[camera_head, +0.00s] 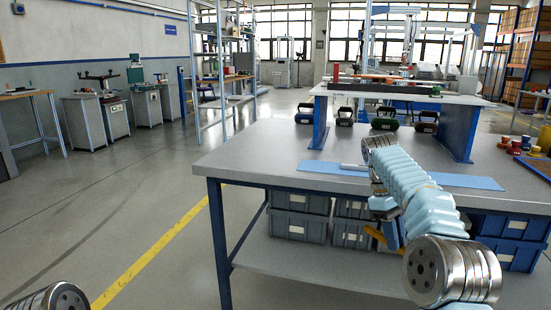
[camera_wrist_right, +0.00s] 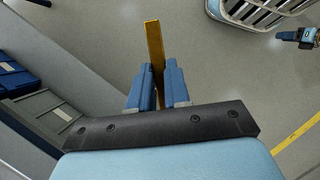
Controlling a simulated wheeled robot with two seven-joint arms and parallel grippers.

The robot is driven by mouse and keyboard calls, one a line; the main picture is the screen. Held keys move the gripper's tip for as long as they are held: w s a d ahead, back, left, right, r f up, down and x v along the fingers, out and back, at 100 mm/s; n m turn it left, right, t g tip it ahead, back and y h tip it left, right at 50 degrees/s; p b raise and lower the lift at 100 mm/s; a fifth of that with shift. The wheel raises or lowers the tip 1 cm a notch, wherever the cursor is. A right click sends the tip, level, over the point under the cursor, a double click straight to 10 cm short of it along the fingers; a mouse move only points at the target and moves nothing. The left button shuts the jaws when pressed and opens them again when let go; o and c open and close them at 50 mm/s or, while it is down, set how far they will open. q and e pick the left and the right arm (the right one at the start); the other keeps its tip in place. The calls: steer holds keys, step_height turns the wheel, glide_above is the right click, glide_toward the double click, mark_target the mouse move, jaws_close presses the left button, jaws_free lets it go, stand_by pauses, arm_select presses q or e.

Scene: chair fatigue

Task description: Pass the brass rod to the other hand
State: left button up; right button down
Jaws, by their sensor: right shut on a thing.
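The brass rod (camera_wrist_right: 153,42) is clamped between the two blue fingers of my right gripper (camera_wrist_right: 158,82) in the right wrist view and sticks out past the fingertips. In the head view the rod shows as a short yellow-brown piece (camera_head: 374,232) beside my right gripper (camera_head: 388,233), which is in front of the table edge and partly hidden by my forearm. In the head view only a joint of my left arm shows at the bottom left. A small blue and black part at the right edge of the wrist view may be my left gripper (camera_wrist_right: 300,37); its jaws are unclear.
A grey-topped table (camera_head: 262,152) with blue legs stands ahead, its front edge close to my right arm. A blue mat (camera_head: 320,178) lies on it. Grey bins (camera_head: 298,226) sit on the lower shelf. The floor to the left is open, with a yellow line (camera_head: 160,243).

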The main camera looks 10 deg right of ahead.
steer(key=w+a+f+m+y, duration=0.1)
steer(key=w+a+f+m, duration=0.15)
steer(key=a+f, duration=0.5)
steer(key=w+a+f+m+y, duration=0.1)
steer(key=w+a+f+m, duration=0.15)
steer(key=a+f, duration=0.45)
arm_select(q)
steer(key=shift+o, duration=0.4)
steer(key=w+d+r+m+t+y, duration=0.2)
steer(key=w+d+r+m+t, duration=0.3)
steer(key=r+m, duration=0.55)
steer(key=w+d+r+m+t+y, duration=0.25)
steer(key=d+r+m, duration=0.45)
steer(key=m, duration=0.6)
steer(key=w+d+r+m+t+y, duration=0.3)
steer(key=d+r+m+t, duration=0.2)
steer(key=r+m, duration=0.6)
steer(key=x, duration=0.7)
arm_select(e)
steer(key=s+a+f+n, duration=0.1)
steer(key=s+a+f, duration=0.1)
steer(key=a, duration=0.7)
steer(key=s+a+f+n+h, duration=0.1)
steer(key=s+a+f, duration=0.1)
steer(key=a, duration=0.7)
steer(key=shift+s+a+f+n, duration=0.15)
steer(key=shift+s+n, duration=0.25)
steer(key=shift+s, duration=0.2)
